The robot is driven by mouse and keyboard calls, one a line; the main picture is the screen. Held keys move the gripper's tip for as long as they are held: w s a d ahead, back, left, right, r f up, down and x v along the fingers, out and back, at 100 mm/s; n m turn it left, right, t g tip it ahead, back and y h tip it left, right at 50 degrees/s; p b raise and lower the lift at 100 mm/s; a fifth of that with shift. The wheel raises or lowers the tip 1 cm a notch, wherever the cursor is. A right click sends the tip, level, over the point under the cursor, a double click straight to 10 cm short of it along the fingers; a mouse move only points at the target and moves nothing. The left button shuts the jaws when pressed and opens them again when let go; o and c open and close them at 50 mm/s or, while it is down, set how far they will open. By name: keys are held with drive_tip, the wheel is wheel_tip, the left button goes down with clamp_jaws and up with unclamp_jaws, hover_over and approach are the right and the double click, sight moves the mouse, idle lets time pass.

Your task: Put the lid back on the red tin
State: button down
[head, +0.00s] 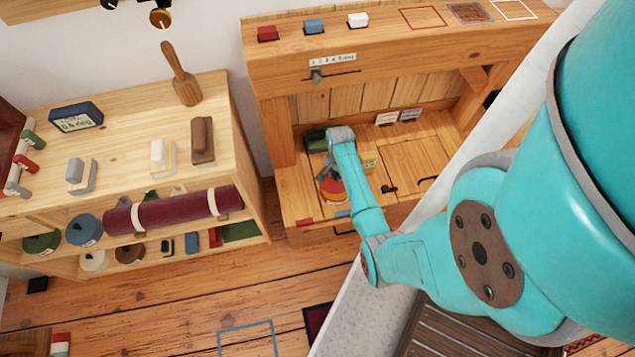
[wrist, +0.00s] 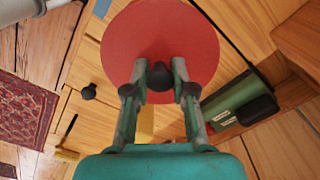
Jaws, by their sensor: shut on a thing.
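A round red lid (wrist: 160,30) with a dark knob (wrist: 159,72) fills the upper middle of the wrist view. My gripper (wrist: 159,85) is shut on the knob, one finger on each side. In the head view, red (head: 331,188) shows below my gripper (head: 332,168), over the left part of the wooden bench. The lid hides what is under it in the wrist view, so I cannot tell whether it rests on the red tin or is held above it.
A dark green case (wrist: 240,105) lies close to the lid's right in the wrist view. The bench's raised back (head: 395,45) carries small coloured blocks. A shelf unit (head: 130,130) with rolls and blocks stands to the left.

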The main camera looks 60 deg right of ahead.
drive_tip(key=shift+s+d, duration=0.15)
drive_tip(key=shift+s, duration=0.2)
drive_tip(key=shift+f, duration=3.1)
drive_tip(key=shift+f, duration=0.2)
drive_tip(key=shift+c, duration=2)
unclamp_jaws()
drive_tip(key=shift+r, duration=3.5)
drive_tip(key=shift+c, duration=0.2)
